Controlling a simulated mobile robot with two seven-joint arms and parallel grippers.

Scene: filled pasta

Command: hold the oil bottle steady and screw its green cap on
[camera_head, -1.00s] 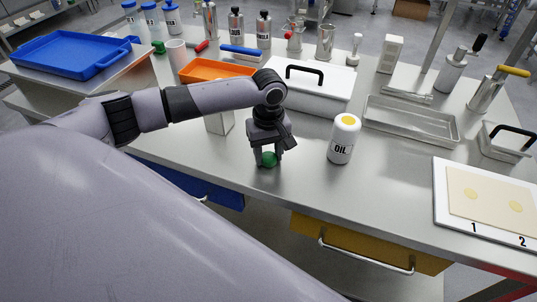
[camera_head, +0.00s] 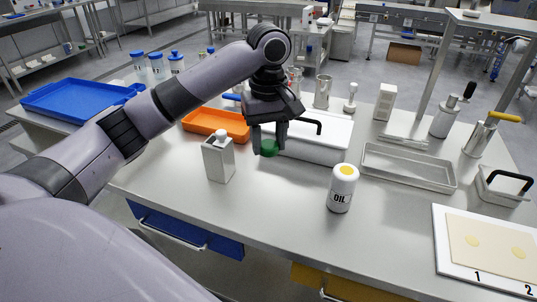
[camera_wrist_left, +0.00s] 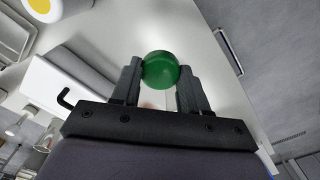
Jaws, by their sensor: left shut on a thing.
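The oil bottle (camera_head: 342,189) is white with a black OIL label and a yellow top. It stands upright on the steel table, right of my left gripper, with no cap on it. Its yellow top shows at the upper left corner of the left wrist view (camera_wrist_left: 39,5). My left gripper (camera_head: 268,147) is shut on the green cap (camera_head: 268,149) and holds it above the table. In the left wrist view the green cap (camera_wrist_left: 160,70) sits between the two fingertips. My right gripper is not in view.
A white carton-like container (camera_head: 218,160) stands left of the gripper. Behind are an orange tray (camera_head: 216,124) and a white box with a black handle (camera_head: 325,145). A metal tray (camera_head: 407,168) and a numbered board (camera_head: 445,250) lie to the right. Table around the bottle is clear.

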